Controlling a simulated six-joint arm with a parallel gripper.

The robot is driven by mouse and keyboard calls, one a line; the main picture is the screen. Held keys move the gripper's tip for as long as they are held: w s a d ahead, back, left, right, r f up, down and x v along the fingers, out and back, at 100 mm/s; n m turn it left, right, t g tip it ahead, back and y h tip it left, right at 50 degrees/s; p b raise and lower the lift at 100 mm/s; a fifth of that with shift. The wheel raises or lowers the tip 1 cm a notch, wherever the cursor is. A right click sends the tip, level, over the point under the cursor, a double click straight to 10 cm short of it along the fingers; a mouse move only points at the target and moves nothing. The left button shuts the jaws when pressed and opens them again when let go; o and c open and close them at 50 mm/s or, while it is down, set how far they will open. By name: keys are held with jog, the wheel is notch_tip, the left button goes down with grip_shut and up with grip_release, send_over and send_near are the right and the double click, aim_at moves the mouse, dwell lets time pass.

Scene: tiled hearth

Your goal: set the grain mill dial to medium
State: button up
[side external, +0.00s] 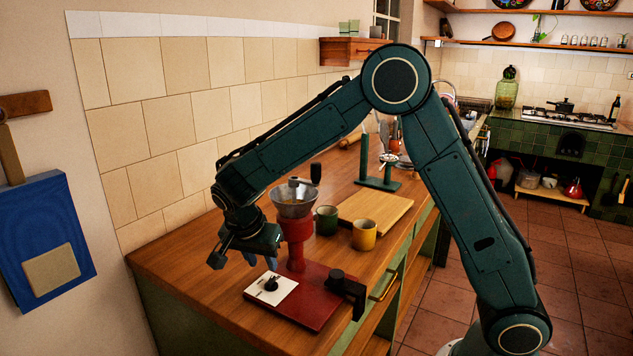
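The grain mill has a red body (297,232) with a metal hopper (294,200) on top, standing on a red base (318,300) on the wooden counter. A white dial plate (285,291) with a black knob (271,284) lies on the left part of the base. Its marks and the knob's setting are too small to read. My gripper (261,261) points down just above and behind the knob, apart from it. Its two bluish fingers appear spread, with nothing seen between them. The gripper is close to the left side of the mill's red body.
A dark crank handle (315,174) rises beside the hopper. A black clamp (347,288) sits at the base's right end. The counter's left part (180,258) is clear.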

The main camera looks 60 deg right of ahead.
aim_at(270, 280)
jog(key=shift+x, duration=3.5)
grip_shut()
